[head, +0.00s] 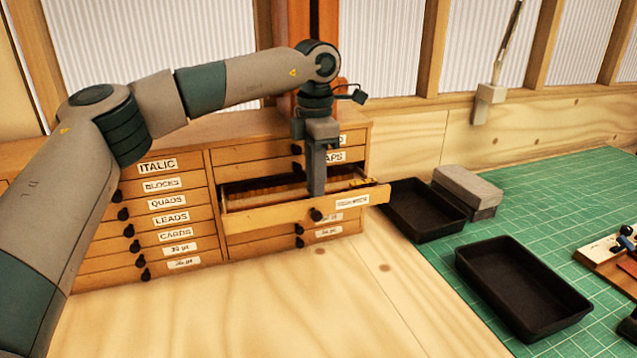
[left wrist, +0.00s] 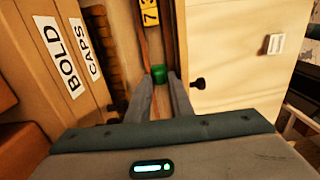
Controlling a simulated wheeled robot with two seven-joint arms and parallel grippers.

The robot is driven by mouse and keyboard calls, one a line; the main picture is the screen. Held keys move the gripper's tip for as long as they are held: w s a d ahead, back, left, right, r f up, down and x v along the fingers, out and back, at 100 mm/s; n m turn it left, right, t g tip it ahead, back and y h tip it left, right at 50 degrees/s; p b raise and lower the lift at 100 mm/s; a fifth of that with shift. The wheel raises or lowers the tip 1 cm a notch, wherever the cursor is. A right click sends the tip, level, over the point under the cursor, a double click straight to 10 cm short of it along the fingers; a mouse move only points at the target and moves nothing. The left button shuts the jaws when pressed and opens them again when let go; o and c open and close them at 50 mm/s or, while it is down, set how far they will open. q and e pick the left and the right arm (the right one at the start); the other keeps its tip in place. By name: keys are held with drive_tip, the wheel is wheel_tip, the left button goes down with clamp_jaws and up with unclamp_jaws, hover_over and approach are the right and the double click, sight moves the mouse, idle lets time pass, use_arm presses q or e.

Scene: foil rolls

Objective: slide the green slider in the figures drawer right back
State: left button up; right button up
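The figures drawer (head: 275,213) stands pulled out of the wooden cabinet, its label too blurred to read surely. In the left wrist view, the small green slider (left wrist: 158,73) sits in a narrow channel of the drawer. My left gripper (head: 317,193) reaches down into the drawer from above. Its two fingertips, also seen in the left wrist view (left wrist: 160,80), stand on either side of the slider and appear closed on it. Yellow number tiles (left wrist: 149,14) lie further along the same channel. The slider is hidden in the head view.
The cabinet (head: 195,228) holds several shut, labelled drawers with dark knobs. Two black trays (head: 520,290) (head: 425,210) and grey blocks (head: 467,187) lie to the right, by the green cutting mat (head: 560,185). The wooden tabletop in front is clear.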

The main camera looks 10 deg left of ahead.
use_arm(q)
drive_tip(key=shift+a, duration=0.2)
use_arm(e)
drive_tip(key=shift+a, duration=0.15)
use_arm(q)
drive_tip(key=shift+d, duration=0.1)
